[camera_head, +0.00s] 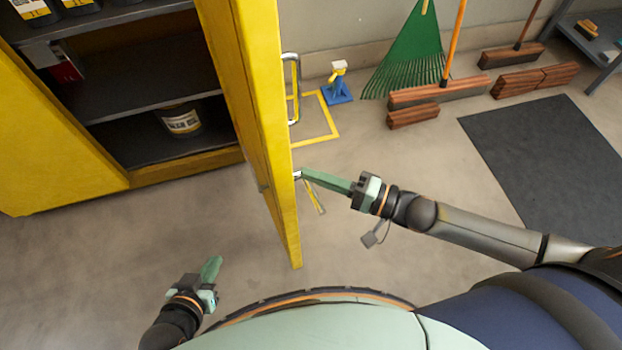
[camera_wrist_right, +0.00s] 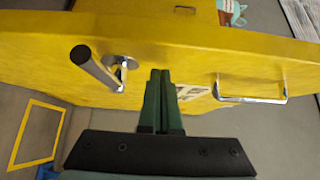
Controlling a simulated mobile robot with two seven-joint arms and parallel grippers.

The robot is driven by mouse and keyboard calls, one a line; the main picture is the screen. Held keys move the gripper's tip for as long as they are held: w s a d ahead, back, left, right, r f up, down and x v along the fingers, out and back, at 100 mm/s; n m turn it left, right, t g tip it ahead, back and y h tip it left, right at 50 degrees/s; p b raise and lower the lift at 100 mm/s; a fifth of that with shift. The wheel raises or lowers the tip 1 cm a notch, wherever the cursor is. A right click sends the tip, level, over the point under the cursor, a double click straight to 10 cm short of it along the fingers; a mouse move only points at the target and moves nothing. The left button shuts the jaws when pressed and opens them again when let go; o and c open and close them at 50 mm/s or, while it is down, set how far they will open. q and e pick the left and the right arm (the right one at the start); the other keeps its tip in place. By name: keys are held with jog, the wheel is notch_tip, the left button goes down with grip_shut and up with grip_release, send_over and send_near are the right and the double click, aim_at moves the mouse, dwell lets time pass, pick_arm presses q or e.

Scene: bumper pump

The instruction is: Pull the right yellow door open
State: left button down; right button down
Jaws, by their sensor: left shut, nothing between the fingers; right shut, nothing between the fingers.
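The right yellow door (camera_head: 262,130) stands swung out from the cabinet, seen almost edge-on in the head view. A chrome bar handle (camera_head: 291,75) sits on its right-hand face. In the right wrist view the door face (camera_wrist_right: 190,45) carries a dark cylindrical lever (camera_wrist_right: 92,68) at left and a chrome handle (camera_wrist_right: 250,98) at right. My right gripper (camera_head: 306,175) is shut and empty, its tips close to that face; contact is unclear. Its fingers (camera_wrist_right: 160,80) point between the two handles. My left gripper (camera_head: 213,262) is shut and empty, low over the floor left of the door.
The open cabinet shows dark shelves (camera_head: 150,85) with labelled containers (camera_head: 182,121). Beyond the door are a small blue-based object (camera_head: 337,88), a green rake (camera_head: 408,55), brooms (camera_head: 438,90) and a dark mat (camera_head: 550,160). Floor left of the door is clear.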

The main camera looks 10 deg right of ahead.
jog(key=shift+a+f, duration=0.2)
jog(key=shift+a, duration=0.25)
jog(key=shift+s+a, duration=0.1)
jog(key=shift+s, duration=0.1)
jog(key=shift+a+r, duration=0.1)
jog(key=shift+s+a, duration=0.15)
jog(key=shift+a, duration=0.15)
jog(key=s+a+m+t+h+p, duration=0.1)
jog(key=a+p, duration=0.1)
jog(key=a, duration=1)
jog(key=shift+s, duration=0.35)
